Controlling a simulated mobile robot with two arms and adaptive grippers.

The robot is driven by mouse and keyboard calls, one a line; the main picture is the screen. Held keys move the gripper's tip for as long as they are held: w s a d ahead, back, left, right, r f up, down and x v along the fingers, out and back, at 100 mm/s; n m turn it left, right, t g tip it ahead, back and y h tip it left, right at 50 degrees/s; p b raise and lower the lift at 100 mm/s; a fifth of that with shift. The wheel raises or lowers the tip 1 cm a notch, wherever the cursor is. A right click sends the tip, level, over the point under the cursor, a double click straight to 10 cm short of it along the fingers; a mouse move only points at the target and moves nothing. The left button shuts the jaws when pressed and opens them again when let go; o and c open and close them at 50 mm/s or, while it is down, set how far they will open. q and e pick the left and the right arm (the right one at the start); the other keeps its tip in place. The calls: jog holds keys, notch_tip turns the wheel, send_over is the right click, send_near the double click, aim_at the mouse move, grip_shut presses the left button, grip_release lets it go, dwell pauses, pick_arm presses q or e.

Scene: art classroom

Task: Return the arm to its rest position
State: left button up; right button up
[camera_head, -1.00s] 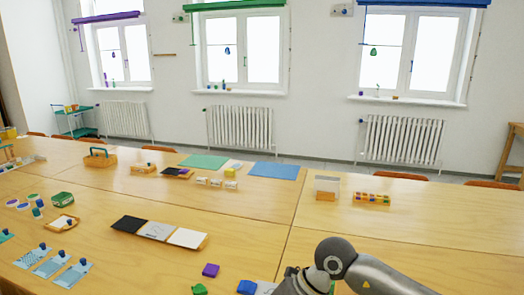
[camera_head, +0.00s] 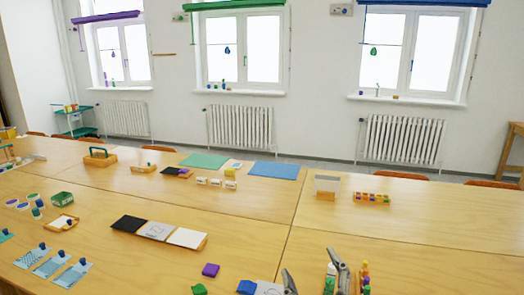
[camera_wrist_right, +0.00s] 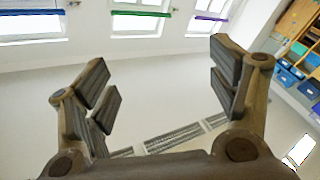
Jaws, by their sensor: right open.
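My right gripper (camera_head: 315,277) shows at the bottom edge of the head view, with its two fingers apart and pointing up. The rest of the right arm is out of the head view. My left gripper is in neither view.
The long wooden table (camera_head: 260,225) fills the lower head view. Close to my right gripper are a rack of coloured pieces (camera_head: 363,277), a blue block (camera_head: 246,287) and a purple block (camera_head: 210,270). A black, grey and white tray (camera_head: 158,231) lies left of centre. The right table area is mostly bare.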

jog(key=s+d+f+m+g+h, duration=0.4)
jog(key=d+f, duration=0.2)
jog(key=f, duration=0.5)
jog(key=s+d+f+m+g, duration=0.1)
jog(key=s+d+f+g, duration=0.1)
jog(key=s+f+g, duration=0.7)
jog(key=s+d+f+m+g, duration=0.1)
jog(key=s+d+f+g, duration=0.15)
jog(key=s+f, duration=0.8)
jog(key=s+f+g, duration=0.1)
jog(key=s+f, duration=0.2)
jog(key=f, duration=0.9)
jog(key=s+f, duration=0.2)
jog(key=f, duration=1)
jog(key=s+d+f+g, duration=0.1)
jog(key=s+d+f, duration=0.2)
jog(key=s+f, duration=1.1)
jog(key=shift+s+n, duration=0.4)
jog(key=shift+s, duration=0.55)
